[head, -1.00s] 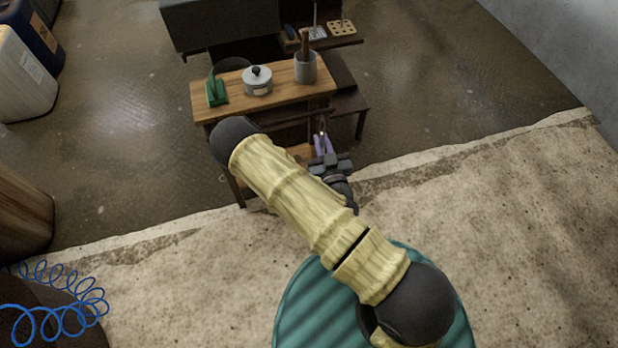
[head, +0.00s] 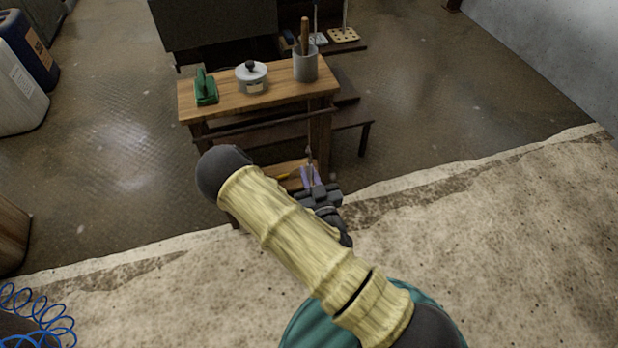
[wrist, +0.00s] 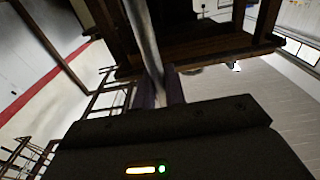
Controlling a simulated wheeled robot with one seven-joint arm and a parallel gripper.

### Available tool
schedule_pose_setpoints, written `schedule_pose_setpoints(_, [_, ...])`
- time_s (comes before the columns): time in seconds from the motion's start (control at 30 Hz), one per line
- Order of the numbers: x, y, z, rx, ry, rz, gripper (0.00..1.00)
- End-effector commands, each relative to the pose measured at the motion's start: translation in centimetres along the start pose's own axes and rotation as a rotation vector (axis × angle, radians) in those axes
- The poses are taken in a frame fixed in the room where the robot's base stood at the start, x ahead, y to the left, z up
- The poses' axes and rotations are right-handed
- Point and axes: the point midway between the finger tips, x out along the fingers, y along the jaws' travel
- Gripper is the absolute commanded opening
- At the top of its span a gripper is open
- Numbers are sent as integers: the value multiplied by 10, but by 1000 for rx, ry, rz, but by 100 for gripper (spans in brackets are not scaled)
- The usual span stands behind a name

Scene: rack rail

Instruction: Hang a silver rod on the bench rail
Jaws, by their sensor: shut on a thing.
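The wooden bench (head: 225,104) stands ahead of me, with a dark rail (head: 262,126) along its near side below the top. My gripper (head: 311,176) is low at the bench's near right corner, below the level of the top. In the wrist view its purple fingers (wrist: 160,92) are shut on a silver rod (wrist: 142,35), which extends away from the fingers toward the dark bench parts. In the head view the rod is thin and small near the bench leg. Whether the rod touches the rail I cannot tell.
On the bench top are a green tool (head: 206,90), a lidded grey pot (head: 251,78) and a grey container (head: 305,66) with a wooden handle in it. A lower shelf (head: 290,172) is below. White (head: 18,95) and dark blue jugs are at the far left. Floor at right is clear.

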Motion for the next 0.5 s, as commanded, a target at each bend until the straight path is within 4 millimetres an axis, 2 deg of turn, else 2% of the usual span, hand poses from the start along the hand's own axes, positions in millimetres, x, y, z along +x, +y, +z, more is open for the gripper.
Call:
schedule_pose_setpoints(0.27, [2,0,0,0,1,0,0])
schedule_pose_setpoints(0.5, [11,0,0,1,2,-1,0])
